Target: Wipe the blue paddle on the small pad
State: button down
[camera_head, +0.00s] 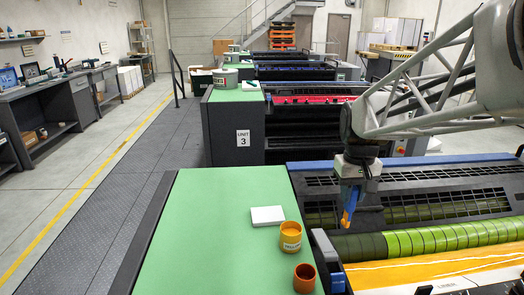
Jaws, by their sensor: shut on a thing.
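My gripper (357,184) is over the printing machine at the right and is shut on the blue paddle (351,199). The paddle points down, with orange-yellow colour on its lower end (345,219). It hangs near the dark and green rollers; whether it touches anything there is hard to tell. The small pad (267,216) is white and lies flat on the green top, to the left of my gripper and apart from it. Its upper face looks clean.
A yellow labelled cup (290,238) and a brown-orange cup (304,279) stand on the green top (200,230), near its right edge. The machine has green rollers (430,240) and an orange-yellow inked strip (430,268). Most of the green top is clear.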

jog(key=w+a+r, duration=0.1)
jog(key=w+a, duration=0.4)
jog(key=a, duration=0.6)
jog(key=w+a+r, duration=0.1)
jog(key=w+a, duration=0.4)
jog(key=a, duration=0.6)
jog(key=shift+w+a+r, duration=0.2)
jog(key=shift+a+r, duration=0.1)
jog(key=shift+a, duration=0.05)
jog(key=shift+f, duration=0.15)
jog(key=shift+f, duration=2.1)
jog(key=shift+f, duration=0.65)
jog(key=shift+d, duration=0.15)
jog(key=shift+d+r, duration=0.1)
jog(key=shift+d, duration=0.6)
jog(key=shift+d, duration=0.15)
